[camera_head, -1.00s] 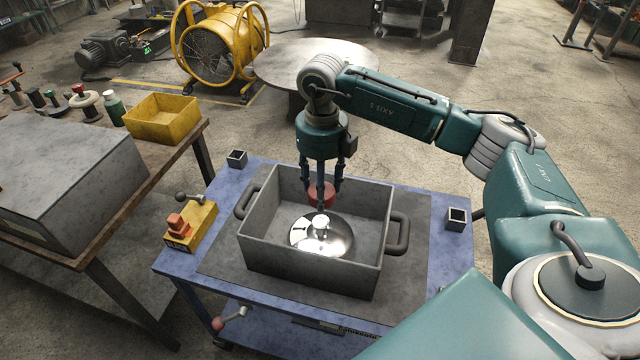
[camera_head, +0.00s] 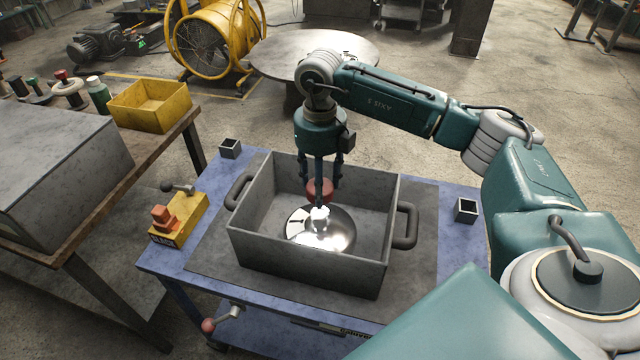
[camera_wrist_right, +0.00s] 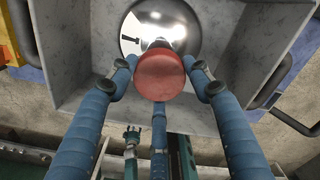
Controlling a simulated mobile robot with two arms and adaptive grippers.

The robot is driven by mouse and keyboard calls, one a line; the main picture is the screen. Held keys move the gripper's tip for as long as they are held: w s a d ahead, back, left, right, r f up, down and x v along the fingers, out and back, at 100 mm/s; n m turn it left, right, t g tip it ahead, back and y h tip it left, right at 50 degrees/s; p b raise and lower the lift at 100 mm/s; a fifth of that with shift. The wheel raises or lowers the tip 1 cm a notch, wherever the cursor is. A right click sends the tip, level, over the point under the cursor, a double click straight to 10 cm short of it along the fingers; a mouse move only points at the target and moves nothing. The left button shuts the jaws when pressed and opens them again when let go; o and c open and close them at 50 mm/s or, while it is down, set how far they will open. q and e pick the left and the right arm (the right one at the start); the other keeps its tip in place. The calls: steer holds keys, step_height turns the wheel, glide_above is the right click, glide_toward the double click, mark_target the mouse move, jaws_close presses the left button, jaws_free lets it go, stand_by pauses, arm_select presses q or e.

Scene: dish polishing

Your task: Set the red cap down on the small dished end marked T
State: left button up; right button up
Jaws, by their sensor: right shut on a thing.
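My right gripper (camera_head: 320,185) is shut on the red cap (camera_head: 320,191) and holds it over the open grey box. In the right wrist view the round red cap (camera_wrist_right: 160,76) sits between the blue fingers. The shiny dished end (camera_head: 336,240) lies in the box, with a pale knob (camera_head: 320,217) on top. In the wrist view the cap partly covers the dished end (camera_wrist_right: 176,28) and hides much of its knob. A dark mark shows left of the knob, too small to read surely. A small teal claw (camera_wrist_right: 132,134), possibly my left gripper, shows low in the wrist view.
The box (camera_head: 310,265) has high walls and side handles, and stands on a blue cart (camera_head: 165,255). A yellow block with orange top (camera_head: 180,222) is left of it. Small square cups (camera_head: 466,210) stand on the cart. A workbench with a yellow bin (camera_head: 150,105) is at left.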

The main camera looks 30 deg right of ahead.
mark_target(320, 213)
steer(key=shift+w, duration=0.1)
steer(key=shift+d+f+n+b, duration=0.1)
steer(key=shift+f+n+b, duration=0.2)
steer(key=shift+f+b, duration=1.85)
steer(key=shift+f, duration=0.8)
steer(key=shift+f+b, duration=1.3)
steer(key=shift+f, duration=0.3)
steer(key=o, duration=1)
steer(key=shift+r, duration=0.1)
step_height(320, 213, up, 12)
steer(key=shift+w+f, duration=0.1)
